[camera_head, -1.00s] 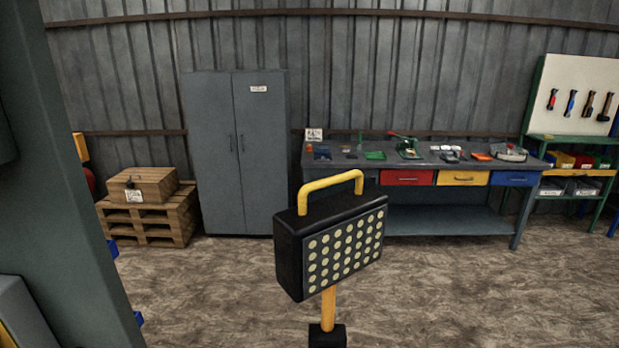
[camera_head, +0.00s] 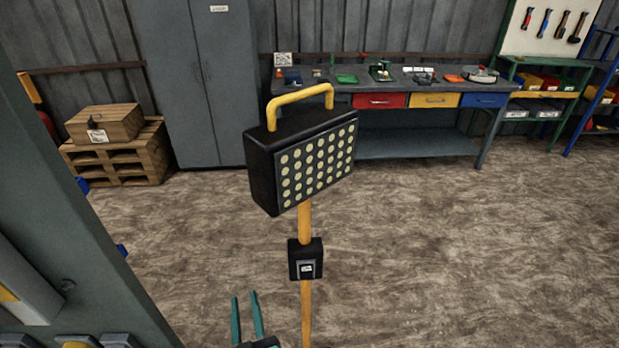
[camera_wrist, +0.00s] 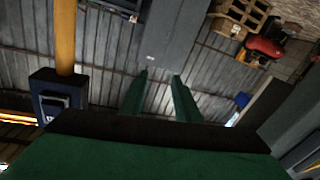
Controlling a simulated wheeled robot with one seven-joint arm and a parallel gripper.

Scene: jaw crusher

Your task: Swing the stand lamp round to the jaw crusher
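The stand lamp (camera_head: 305,170) stands in the middle of the head view, a black box with a grid of round pale LEDs and a yellow handle on top. Its LED face points to the right and toward me. Its yellow pole carries a black switch box (camera_head: 305,259), which also shows at the left of the wrist view (camera_wrist: 58,98). My gripper (camera_head: 245,303) is at the bottom of the head view, left of the pole and apart from it. Its two green fingers are spread with nothing between them, also in the wrist view (camera_wrist: 160,90).
A large grey-green machine body (camera_head: 60,190), perhaps the jaw crusher, fills the left edge. A grey cabinet (camera_head: 195,80), a wooden crate on a pallet (camera_head: 115,150) and a workbench (camera_head: 410,145) stand along the back wall. The floor right of the lamp is clear.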

